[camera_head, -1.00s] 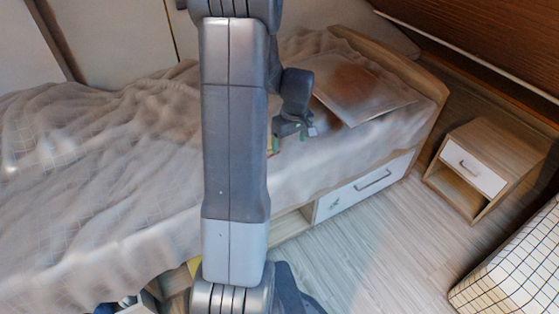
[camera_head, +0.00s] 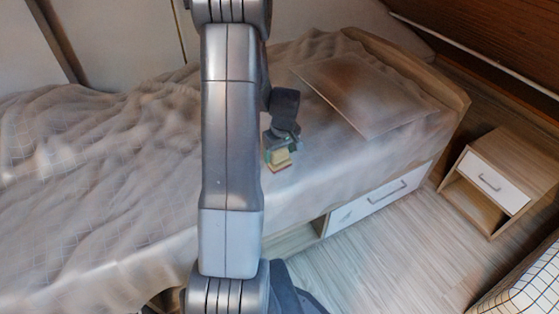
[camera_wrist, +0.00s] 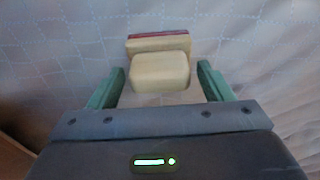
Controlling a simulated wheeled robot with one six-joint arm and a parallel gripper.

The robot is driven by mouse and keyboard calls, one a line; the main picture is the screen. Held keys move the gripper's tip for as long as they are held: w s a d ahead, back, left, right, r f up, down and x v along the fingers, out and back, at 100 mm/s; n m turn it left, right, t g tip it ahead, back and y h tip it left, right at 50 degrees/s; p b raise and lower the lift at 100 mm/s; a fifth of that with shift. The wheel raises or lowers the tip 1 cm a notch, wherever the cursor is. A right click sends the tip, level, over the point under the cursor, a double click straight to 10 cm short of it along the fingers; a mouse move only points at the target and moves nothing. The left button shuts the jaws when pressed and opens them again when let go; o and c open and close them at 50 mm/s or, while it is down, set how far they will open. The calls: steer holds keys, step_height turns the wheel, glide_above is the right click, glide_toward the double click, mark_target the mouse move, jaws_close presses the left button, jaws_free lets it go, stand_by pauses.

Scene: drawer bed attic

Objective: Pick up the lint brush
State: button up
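The lint brush (camera_wrist: 160,72) is a pale wooden block with a red strip along its far edge in the wrist view. In the head view it shows as a small yellowish block (camera_head: 279,160) on the bed, just below my gripper (camera_head: 281,141). In the wrist view my gripper (camera_wrist: 161,68) is open, with one green finger on each side of the brush's near end. Gaps show between the brush and both fingers. I cannot tell whether the fingertips are level with the brush or above it.
The bed (camera_head: 120,185) has a rumpled grey cover. A flat square panel (camera_head: 365,95) lies on it to the right of my gripper. Below is a white drawer (camera_head: 375,200). A nightstand (camera_head: 495,180) stands at the right, with clear floor between.

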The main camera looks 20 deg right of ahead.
mark_target(279, 151)
steer(key=c, duration=0.8)
step_height(279, 151, up, 10)
steer(key=shift+p, duration=0.9)
steer(key=shift+c, duration=0.2)
